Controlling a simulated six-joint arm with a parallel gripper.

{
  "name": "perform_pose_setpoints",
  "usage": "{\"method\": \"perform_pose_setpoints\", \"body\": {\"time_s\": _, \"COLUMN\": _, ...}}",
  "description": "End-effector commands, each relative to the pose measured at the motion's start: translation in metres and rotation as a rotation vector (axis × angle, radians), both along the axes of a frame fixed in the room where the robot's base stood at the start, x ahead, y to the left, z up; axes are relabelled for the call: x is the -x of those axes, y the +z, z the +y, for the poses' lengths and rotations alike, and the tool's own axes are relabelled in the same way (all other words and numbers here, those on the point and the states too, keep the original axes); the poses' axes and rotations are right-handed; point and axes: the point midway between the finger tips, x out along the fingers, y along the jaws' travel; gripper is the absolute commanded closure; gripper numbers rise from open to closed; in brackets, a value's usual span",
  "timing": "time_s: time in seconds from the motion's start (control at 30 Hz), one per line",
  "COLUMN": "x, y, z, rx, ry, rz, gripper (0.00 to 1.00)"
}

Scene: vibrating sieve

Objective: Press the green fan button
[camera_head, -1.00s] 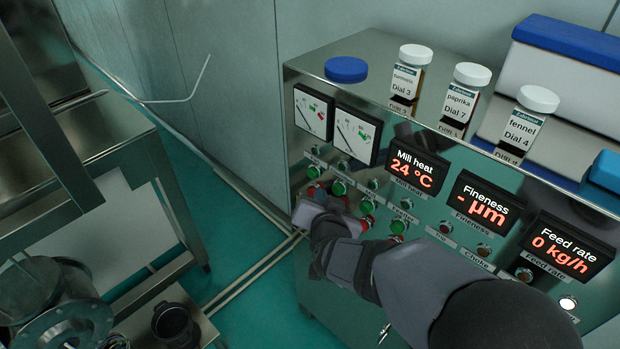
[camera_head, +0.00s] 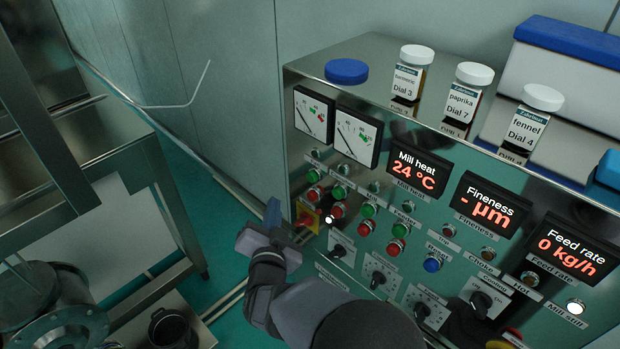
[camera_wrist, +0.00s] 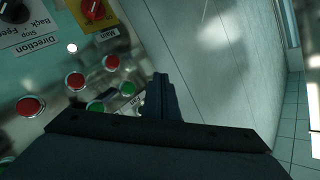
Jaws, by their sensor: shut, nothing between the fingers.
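The green fan button (camera_head: 313,175) is the upper button of the leftmost column on the steel control panel, with a red button (camera_head: 313,193) just below it. In the wrist view the green button (camera_wrist: 127,88) lies beside a small "Fan" label (camera_wrist: 137,101), left of my fingers. My gripper (camera_head: 262,222) is shut and empty. It appears to the left of the panel's left edge in the head view, lower than the fan button and apart from it. In the wrist view my gripper (camera_wrist: 162,80) points toward the grey wall, with its fingertips right of the buttons.
Other green and red button pairs sit to the right. A red-and-yellow main switch (camera_head: 307,219) is below the fan column, beside a lit white lamp (camera_head: 328,219). Dials (camera_head: 341,247) line the lower panel. A steel frame (camera_head: 110,165) stands left; between is open floor.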

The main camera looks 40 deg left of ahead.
Motion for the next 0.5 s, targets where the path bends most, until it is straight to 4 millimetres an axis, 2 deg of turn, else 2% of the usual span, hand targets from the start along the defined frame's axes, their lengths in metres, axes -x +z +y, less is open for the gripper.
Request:
{"method": "perform_pose_setpoints", "body": {"time_s": 0.27, "x": -0.016, "y": 0.000, "z": 0.000, "rx": 0.000, "ry": -0.002, "rz": 0.001, "gripper": 1.00}}
{"method": "perform_pose_setpoints", "body": {"time_s": 0.5, "x": -0.044, "y": 0.000, "z": -0.001, "rx": 0.001, "ry": -0.003, "rz": 0.000, "gripper": 1.00}}
